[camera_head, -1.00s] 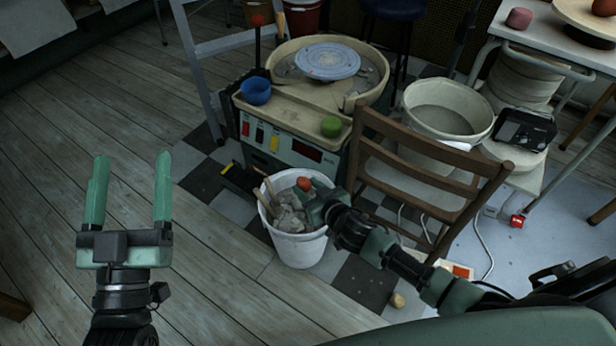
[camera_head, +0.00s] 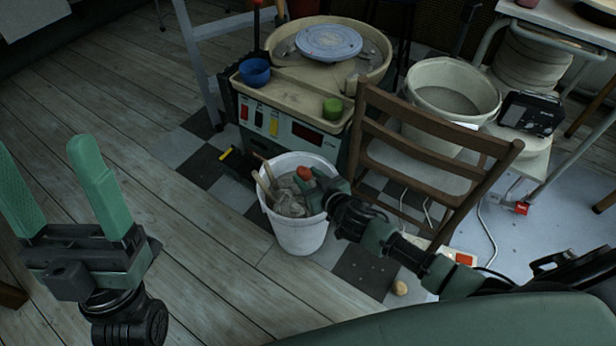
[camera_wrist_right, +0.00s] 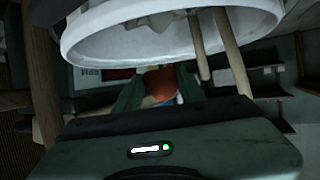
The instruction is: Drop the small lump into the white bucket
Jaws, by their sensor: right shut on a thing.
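The white bucket (camera_head: 300,234) stands on the floor in front of the pottery wheel, holding grey scraps and wooden-handled tools. My right gripper (camera_head: 309,182) is at the bucket's top, by its right side, shut on a small red-orange lump (camera_head: 304,173). The lump also shows between the fingers in the right wrist view (camera_wrist_right: 160,84), near the bucket's white rim (camera_wrist_right: 85,38). I cannot tell exactly how high it is above the scraps. My left gripper (camera_head: 42,150) is open and empty over the floorboards at the left.
The pottery wheel (camera_head: 345,75) carries a blue bowl (camera_head: 254,72) and a green object (camera_head: 333,108). A wooden chair (camera_head: 430,130) stands close right of the bucket. A small tan lump (camera_head: 400,288) lies on the floor. Floorboards (camera_head: 120,110) at left are clear.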

